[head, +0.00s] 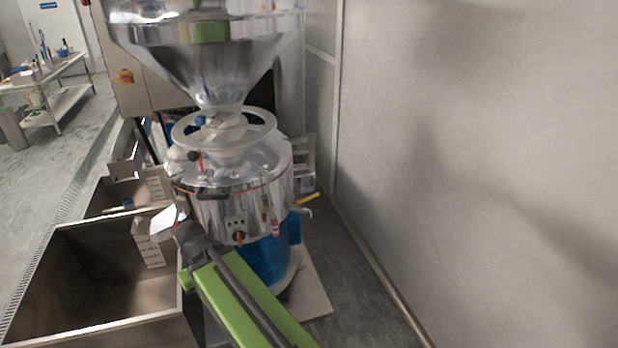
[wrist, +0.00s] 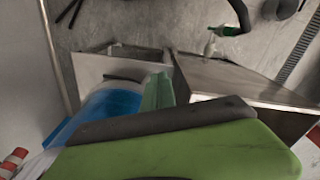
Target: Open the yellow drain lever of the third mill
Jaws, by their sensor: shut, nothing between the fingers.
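The mill (head: 235,190) is a shiny steel drum with a large hopper above it and a blue lower body. A small yellow lever (head: 308,199) sticks out from its right side, slanting upward to the right. My gripper (head: 188,243) is at the front left of the mill, beside the steel bin, well to the left of the lever. It is shut and empty, with its fingertips hard to make out. In the wrist view, my green arm covers the lower part and the mill's blue body (wrist: 108,107) shows behind it. The lever cannot be made out there.
An open steel bin (head: 100,325) stands left of the mill, with a smaller bin (head: 85,207) behind it. A pale wall (head: 470,150) and a low pipe (head: 385,275) bound the right side. A narrow strip of floor (head: 355,280) is free between mill and wall.

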